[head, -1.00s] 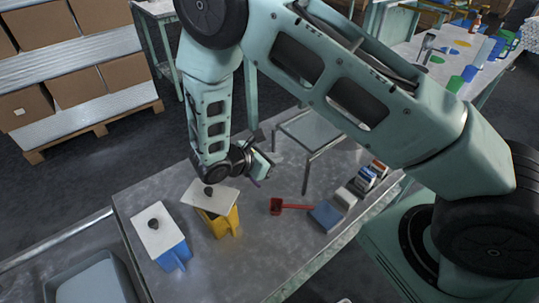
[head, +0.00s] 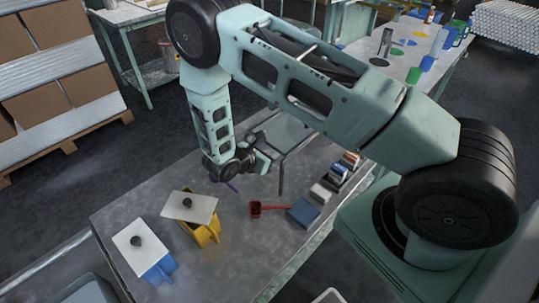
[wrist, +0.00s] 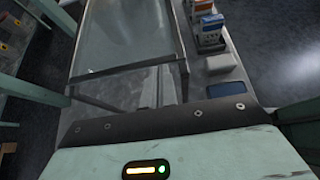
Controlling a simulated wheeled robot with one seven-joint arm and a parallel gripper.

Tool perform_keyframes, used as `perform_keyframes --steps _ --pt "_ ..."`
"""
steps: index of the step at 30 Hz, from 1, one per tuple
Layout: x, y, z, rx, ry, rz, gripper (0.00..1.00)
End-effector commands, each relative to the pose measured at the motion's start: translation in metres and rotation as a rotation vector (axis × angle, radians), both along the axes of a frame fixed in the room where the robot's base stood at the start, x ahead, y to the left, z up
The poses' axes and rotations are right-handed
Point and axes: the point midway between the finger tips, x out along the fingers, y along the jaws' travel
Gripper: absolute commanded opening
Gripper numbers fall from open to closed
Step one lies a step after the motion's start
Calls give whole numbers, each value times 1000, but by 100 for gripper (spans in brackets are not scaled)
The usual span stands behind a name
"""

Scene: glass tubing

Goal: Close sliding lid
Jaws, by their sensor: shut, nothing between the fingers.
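A yellow bin (head: 207,233) stands on the grey table. Its flat white lid (head: 180,204) with a black knob lies on top, set toward the back left, and the bin's yellow front juts out from under it. A blue bin (head: 160,271) stands to its left, with a similar white lid (head: 127,238) and black knob. My gripper (head: 264,161) is shut and empty, above the table to the right of and behind the yellow bin, apart from both lids. Its fingertips are hard to make out in the head view. The wrist view shows no bin or lid.
A red scoop (head: 267,209) lies right of the yellow bin. A blue box (head: 303,213) and several small boxes line the table's right side. A glass-topped stand (head: 290,131) is behind my gripper, and also fills the wrist view's upper middle (wrist: 125,35).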

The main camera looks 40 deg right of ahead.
Motion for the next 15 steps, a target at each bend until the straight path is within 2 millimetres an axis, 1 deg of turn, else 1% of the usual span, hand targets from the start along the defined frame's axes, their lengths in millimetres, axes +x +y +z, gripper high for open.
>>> perform_keyframes --steps 5,8,11,14,15 --pt "1 -7 0 -1 -1 -1 0" --pt "4 -21 -1 -2 0 -2 0" --pt "8 -42 -2 -3 -1 -4 0" --pt "13 -70 -3 -3 -1 -5 0" --pt "15 -82 -3 -4 -1 -4 0"
